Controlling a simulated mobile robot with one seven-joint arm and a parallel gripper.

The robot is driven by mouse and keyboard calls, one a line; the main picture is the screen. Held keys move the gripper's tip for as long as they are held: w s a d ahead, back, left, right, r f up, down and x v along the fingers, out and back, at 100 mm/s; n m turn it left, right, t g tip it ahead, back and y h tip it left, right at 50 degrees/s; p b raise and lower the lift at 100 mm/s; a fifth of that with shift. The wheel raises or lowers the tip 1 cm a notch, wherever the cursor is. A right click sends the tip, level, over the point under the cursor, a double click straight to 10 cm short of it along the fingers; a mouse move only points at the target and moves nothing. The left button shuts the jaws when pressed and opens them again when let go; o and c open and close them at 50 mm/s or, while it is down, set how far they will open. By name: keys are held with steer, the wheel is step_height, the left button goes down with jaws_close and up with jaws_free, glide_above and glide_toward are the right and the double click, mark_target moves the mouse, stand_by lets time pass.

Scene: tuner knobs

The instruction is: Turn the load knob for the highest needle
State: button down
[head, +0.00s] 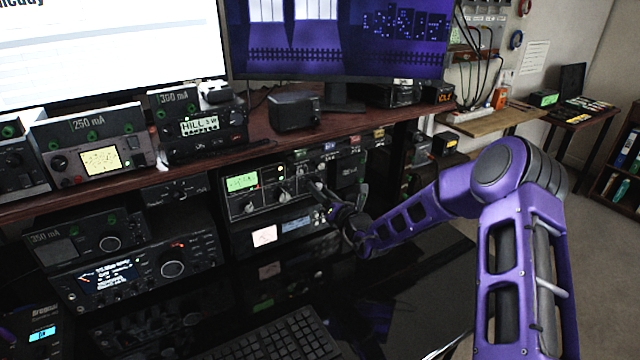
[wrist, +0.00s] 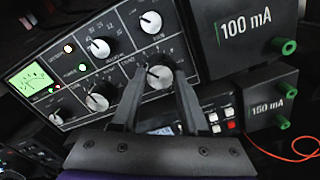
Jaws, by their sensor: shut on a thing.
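The tuner is a dark panel (head: 262,208) with a lit green meter (head: 242,182) and several knobs, on the shelf under the desk top. In the wrist view the green meter (wrist: 33,79) is at the left, with its thin needle too small to read exactly. The small lettering does not let me tell whether this is the load knob. In the head view my gripper (head: 322,192) is at the panel's right part, hiding this knob.
Other knobs stand close by: one at lower left (wrist: 101,97), one above left (wrist: 98,47) and one above (wrist: 150,22). A box marked 100 mA (wrist: 247,28) is on the right, with a 150 mA box (wrist: 268,97) below. A keyboard (head: 270,338) lies in front.

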steer(key=m+p, duration=0.3)
steer(key=m, duration=0.1)
steer(key=shift+m, duration=0.4)
steer(key=shift+f, duration=0.1)
steer(key=shift+c, duration=2.1)
jaws_free()
steer(key=p+v, duration=0.1)
steer(key=v, duration=1.6)
steer(key=shift+s, duration=0.2)
steer(key=shift+d, duration=0.15)
